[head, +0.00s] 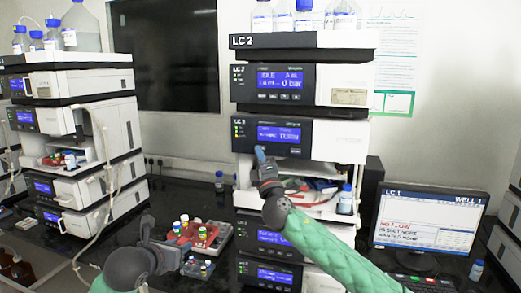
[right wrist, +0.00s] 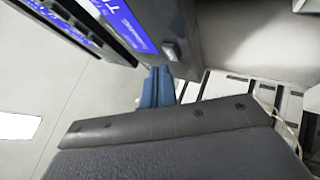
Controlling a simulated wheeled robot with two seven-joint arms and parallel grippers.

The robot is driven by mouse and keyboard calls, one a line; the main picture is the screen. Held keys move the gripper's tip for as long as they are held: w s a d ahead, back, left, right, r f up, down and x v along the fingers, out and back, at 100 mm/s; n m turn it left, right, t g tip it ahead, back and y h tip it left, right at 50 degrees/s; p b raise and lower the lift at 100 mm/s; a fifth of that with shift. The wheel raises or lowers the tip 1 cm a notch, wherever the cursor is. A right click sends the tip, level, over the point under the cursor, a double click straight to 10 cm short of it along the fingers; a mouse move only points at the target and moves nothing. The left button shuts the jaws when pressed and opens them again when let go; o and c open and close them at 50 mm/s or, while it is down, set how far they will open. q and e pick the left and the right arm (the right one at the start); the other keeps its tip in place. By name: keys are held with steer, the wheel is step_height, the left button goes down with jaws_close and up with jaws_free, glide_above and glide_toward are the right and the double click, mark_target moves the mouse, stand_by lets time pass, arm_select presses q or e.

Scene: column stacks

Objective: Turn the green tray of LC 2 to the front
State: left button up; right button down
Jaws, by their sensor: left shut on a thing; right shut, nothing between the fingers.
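The LC 2 stack (head: 270,41) stands right of centre in the head view. Its open bay (head: 310,170), below the second display, holds red and blue items; I cannot make out a green tray. My right gripper (head: 260,154) is shut and empty at the bay's upper left edge. In the right wrist view its blue fingertips (right wrist: 156,86) are together beside the display module's edge, near a small button (right wrist: 171,50). My left gripper (head: 186,252) is low at left, shut on a vial tray. A red tray (head: 213,246) and a small grey vial rack (head: 197,268) overlap there; its fingertips are not clear.
Another instrument stack (head: 95,190) stands at left with an open bay. A monitor (head: 428,232) is on the bench right of LC 2. Bottles stand on top of both stacks. A blue-capped bottle (head: 345,200) stands at the bay's right side. Some dark bench (head: 185,190) between the stacks is clear.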

steer(key=shift+s, duration=0.15)
steer(key=shift+s+a+p, duration=0.1)
steer(key=shift+s+a, duration=0.15)
steer(key=shift+s, duration=0.5)
steer(key=shift+s+a+p, duration=0.1)
steer(key=shift+s+a, duration=0.2)
steer(key=shift+s, duration=0.5)
steer(key=shift+s+a+p, duration=0.1)
steer(key=shift+s+a, duration=0.15)
steer(key=shift+s, duration=0.5)
stand_by(3.7)
